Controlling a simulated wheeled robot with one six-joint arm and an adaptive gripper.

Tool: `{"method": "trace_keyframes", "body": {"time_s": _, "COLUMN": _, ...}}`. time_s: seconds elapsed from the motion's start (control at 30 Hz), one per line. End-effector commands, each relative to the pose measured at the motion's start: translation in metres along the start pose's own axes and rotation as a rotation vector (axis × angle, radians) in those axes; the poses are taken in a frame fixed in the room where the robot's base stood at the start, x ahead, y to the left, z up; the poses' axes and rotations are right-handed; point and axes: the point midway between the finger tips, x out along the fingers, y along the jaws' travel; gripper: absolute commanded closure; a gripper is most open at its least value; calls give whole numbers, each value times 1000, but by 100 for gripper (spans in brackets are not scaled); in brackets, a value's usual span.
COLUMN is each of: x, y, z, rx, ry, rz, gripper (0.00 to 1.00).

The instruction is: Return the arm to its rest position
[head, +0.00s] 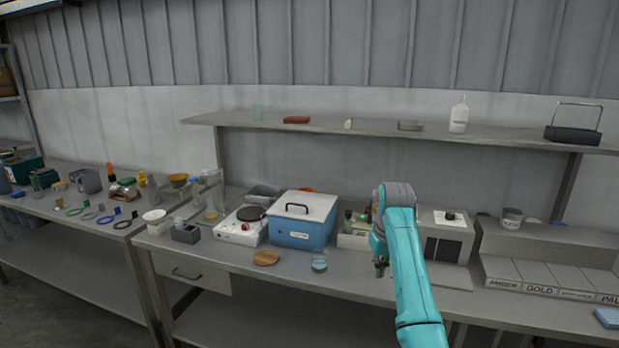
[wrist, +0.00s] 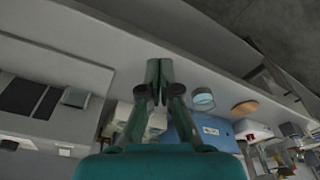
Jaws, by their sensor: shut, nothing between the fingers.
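My teal arm reaches up over the bench in the head view. My gripper (head: 381,268) hangs at its end, above the bench front, right of the blue box. In the wrist view my gripper (wrist: 160,72) has its two fingers together with nothing between them. It appears to be above the bench surface and apart from the things there.
A blue box with a white lid (head: 303,220), a small glass dish (head: 319,264) and a wooden disc (head: 266,258) stand left of my gripper. A grey-fronted device (head: 447,238) is behind my arm. A shelf (head: 370,127) runs above. Labelled bins (head: 540,276) stand right.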

Motion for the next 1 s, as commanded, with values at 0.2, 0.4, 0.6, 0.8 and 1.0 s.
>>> {"method": "trace_keyframes", "body": {"time_s": 0.2, "x": 20, "y": 0, "z": 5, "rx": 3, "ry": 15, "rz": 3, "gripper": 100}}
{"method": "trace_keyframes", "body": {"time_s": 0.4, "x": 45, "y": -1, "z": 11, "rx": 8, "ry": 37, "rz": 8, "gripper": 100}}
{"method": "trace_keyframes", "body": {"time_s": 0.6, "x": 83, "y": -3, "z": 24, "rx": 16, "ry": 72, "rz": 16, "gripper": 100}}
{"method": "trace_keyframes", "body": {"time_s": 0.8, "x": 138, "y": -7, "z": 49, "rx": 28, "ry": 125, "rz": 27, "gripper": 100}}
{"method": "trace_keyframes", "body": {"time_s": 1.0, "x": 209, "y": -14, "z": 94, "rx": 43, "ry": 208, "rz": 44, "gripper": 100}}
